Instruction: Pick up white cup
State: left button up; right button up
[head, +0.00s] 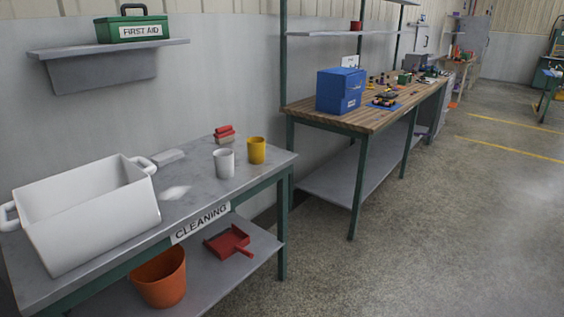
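A white cup (224,163) stands upright on the grey cleaning table (205,189). A yellow cup (257,150) stands close to its right, a small gap between them. The white cup's near side is unobstructed. Neither of my grippers is in the head view.
A large white tub (92,217) with side handles fills the table's left end. An orange bucket (160,280) and red dustpan (229,240) are on the lower shelf. Floor is clear at right.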

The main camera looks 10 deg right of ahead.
aim_at(224, 164)
jog(key=z, duration=1)
jog(key=i, duration=0.8)
jog(key=u, duration=2.1)
